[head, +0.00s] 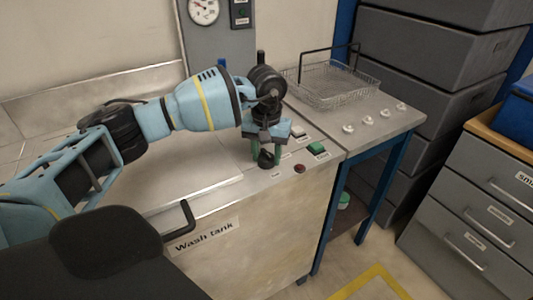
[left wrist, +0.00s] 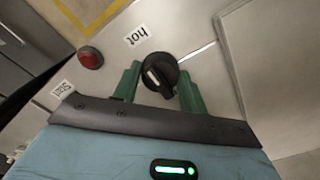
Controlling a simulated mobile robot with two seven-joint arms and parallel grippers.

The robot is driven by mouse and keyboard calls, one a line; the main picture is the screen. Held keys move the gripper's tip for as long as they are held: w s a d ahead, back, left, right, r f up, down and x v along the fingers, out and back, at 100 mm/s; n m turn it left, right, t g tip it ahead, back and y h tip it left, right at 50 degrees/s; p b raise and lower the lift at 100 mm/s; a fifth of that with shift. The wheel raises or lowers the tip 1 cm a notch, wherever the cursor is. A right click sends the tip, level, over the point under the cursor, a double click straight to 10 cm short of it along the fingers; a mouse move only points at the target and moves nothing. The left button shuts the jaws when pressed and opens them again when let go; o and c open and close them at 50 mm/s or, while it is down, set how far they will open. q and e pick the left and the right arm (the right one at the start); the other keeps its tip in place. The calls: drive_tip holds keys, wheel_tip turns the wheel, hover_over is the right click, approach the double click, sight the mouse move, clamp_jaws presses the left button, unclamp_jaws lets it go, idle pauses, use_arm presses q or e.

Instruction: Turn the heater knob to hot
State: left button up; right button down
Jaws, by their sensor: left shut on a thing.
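The heater knob (head: 266,159) is black and round, on the front right edge of the wash tank's top panel. It also shows in the left wrist view (left wrist: 161,71), with a short white mark on its grip. The "hot" label (left wrist: 136,36) is beside it. My left gripper (head: 266,152) points down over the knob. Its two green fingers (left wrist: 161,84) are on opposite sides of the knob, shut on it. The white mark does not point straight at the "hot" label. My right gripper is not in view.
A red button (head: 299,168) and a green switch (head: 317,149) sit to the right of the knob. A wire basket (head: 333,85) stands on the side table behind. The tank handle (head: 182,220) is at the front left. Drawers (head: 474,220) stand at the right.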

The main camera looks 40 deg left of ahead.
sight(266, 152)
use_arm(q)
drive_tip(key=o, duration=1)
drive_tip(key=shift+r, duration=3.95)
